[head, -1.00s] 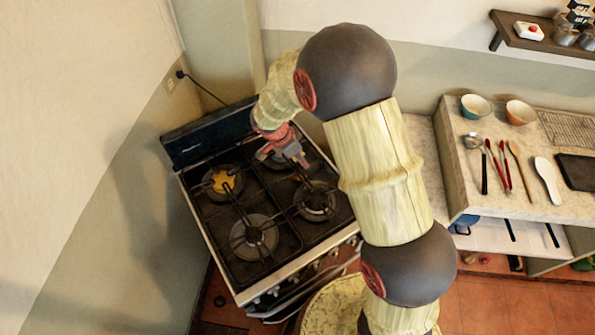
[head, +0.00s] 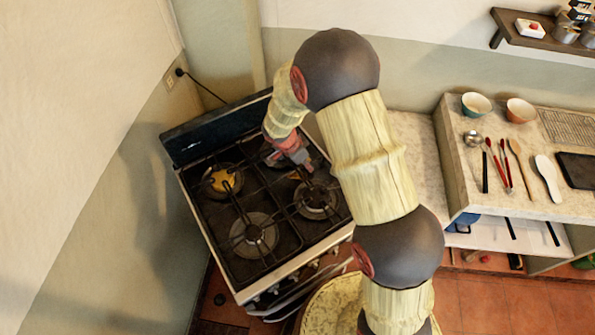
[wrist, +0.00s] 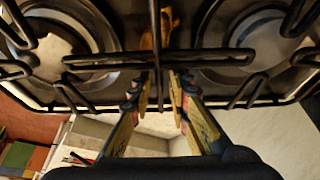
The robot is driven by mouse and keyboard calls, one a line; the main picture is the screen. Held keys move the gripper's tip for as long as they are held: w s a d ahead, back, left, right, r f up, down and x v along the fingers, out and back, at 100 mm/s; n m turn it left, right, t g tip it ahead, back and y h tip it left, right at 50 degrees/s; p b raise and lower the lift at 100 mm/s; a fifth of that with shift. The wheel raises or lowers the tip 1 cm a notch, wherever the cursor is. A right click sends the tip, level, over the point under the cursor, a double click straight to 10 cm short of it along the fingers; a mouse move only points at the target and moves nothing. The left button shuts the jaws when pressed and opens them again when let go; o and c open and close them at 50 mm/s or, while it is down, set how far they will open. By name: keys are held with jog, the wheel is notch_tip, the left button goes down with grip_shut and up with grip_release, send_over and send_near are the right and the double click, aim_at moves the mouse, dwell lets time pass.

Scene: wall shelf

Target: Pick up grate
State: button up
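Black grates cover the stove top in the head view; the right-hand grate (head: 290,205) lies over burners at the right. My gripper (head: 306,166) points down at this right-hand side, near the middle of its length. In the wrist view, my gripper (wrist: 160,84) has its two fingers apart, close to dark grate bars (wrist: 105,58) that cross ahead of the fingertips. I cannot tell whether the fingers touch the grate. No grate looks lifted.
An orange patch (head: 222,181) shows at the left rear burner. The stove's raised back panel (head: 215,133) stands behind. A counter (head: 530,190) with bowls and utensils is at the right, under a wall shelf (head: 535,38). A wall is close on the left.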

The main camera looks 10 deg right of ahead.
grip_shut()
dwell(0.8)
